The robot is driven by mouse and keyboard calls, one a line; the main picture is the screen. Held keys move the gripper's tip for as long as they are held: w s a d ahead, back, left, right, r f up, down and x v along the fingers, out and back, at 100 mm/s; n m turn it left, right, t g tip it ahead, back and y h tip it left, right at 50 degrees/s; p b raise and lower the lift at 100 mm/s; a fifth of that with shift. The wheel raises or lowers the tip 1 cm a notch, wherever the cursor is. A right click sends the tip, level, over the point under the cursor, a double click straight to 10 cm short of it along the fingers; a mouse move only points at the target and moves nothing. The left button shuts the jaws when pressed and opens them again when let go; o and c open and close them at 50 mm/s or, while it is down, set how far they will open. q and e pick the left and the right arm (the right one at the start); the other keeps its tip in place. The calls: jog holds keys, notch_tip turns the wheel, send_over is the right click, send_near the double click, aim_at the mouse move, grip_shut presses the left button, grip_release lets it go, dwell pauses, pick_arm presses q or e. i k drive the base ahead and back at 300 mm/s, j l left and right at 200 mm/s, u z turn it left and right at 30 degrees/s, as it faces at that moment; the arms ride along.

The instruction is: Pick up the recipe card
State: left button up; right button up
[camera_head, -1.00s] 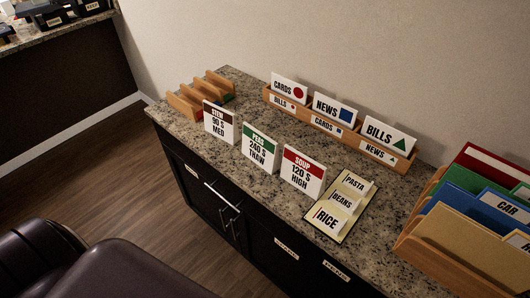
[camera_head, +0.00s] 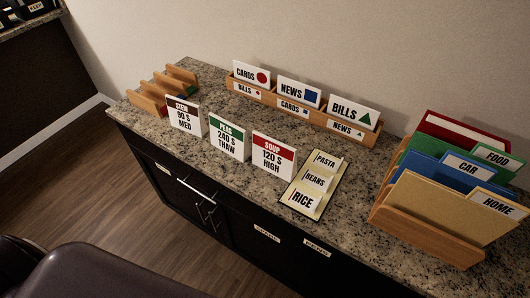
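No single thing is labelled as a recipe card. Three upright white cards stand along the front of the granite counter: a brown-topped STEW card (camera_head: 185,117), a green-topped PEAS card (camera_head: 229,138) and a red-topped SOUP card (camera_head: 273,158). Each carries a number and a word, such as 120 S HIGH. To their right a pale yellow board (camera_head: 325,186) lies on the counter with small PASTA, BEANS and RICE labels. I cannot tell which of these is the recipe card. Neither of my grippers is in view.
A wooden rack (camera_head: 378,141) holding CARDS, NEWS and BILLS signs stands along the wall. A wooden slotted holder (camera_head: 148,106) is at the left end. A wooden file sorter (camera_head: 430,240) with coloured folders stands at the right. The counter (camera_head: 330,254) has dark cabinets below.

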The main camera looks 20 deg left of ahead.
aim_at(187, 117)
jog(key=u, duration=1.35)
jog(key=l+u, duration=0.2)
jog(key=u, duration=0.15)
jog(key=k+l+u, duration=0.1)
jog(key=u, duration=0.25)
jog(key=k+l+u, duration=0.1)
jog(key=l+u, duration=0.2)
